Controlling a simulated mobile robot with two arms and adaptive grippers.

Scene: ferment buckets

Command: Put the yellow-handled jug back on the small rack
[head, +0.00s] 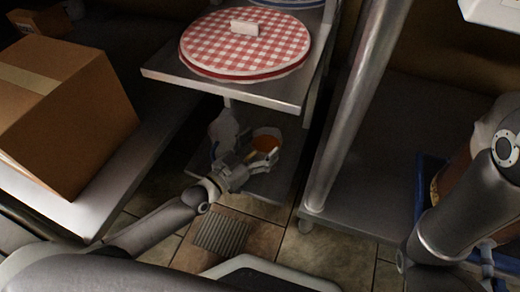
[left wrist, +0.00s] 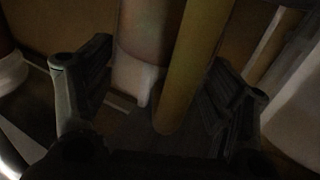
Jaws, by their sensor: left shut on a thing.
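The jug (head: 266,143), seen from above with a pale rim and orange inside, is at the lower level of the small rack (head: 262,92). My left gripper (head: 245,165) reaches in from the front and is shut on the jug. In the left wrist view, the yellow handle (left wrist: 190,70) stands between the two fingers of my left gripper (left wrist: 158,105). The fingers and lower shelf (head: 268,186) are dim, so I cannot tell whether the jug touches the shelf. My right arm shows at the right edge, but its gripper is not visible.
A red-checked round lid (head: 245,43) covers the shelf above the jug. A pale object (head: 224,130) stands close left of the jug. A cardboard box (head: 65,110) sits on a bench at left. A metal post (head: 350,105) rises at right. Tiled floor (head: 320,250) shows in front.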

